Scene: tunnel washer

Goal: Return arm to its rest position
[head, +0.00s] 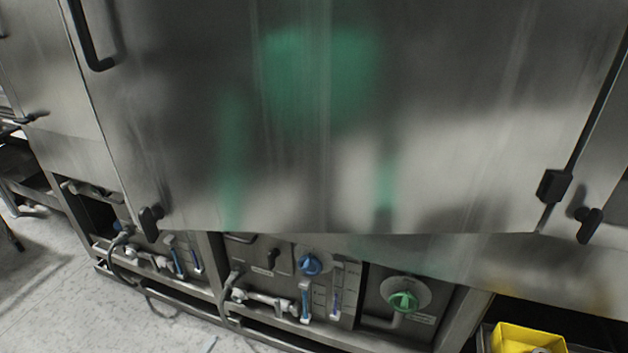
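Neither of my grippers and neither arm is in the head view. A large steel panel of the tunnel washer (440,120) fills most of the view, close in front of me. Blurred green shapes show on its shiny surface and look like a reflection. What the grippers hold, if anything, cannot be seen.
Below the panel are a blue knob (309,264), a green knob (403,301), pipes and hoses. A black handle (90,40) and black latches (150,222) stick out from the panels. A yellow bin (526,339) stands at bottom right. Grey floor (60,300) is open at lower left.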

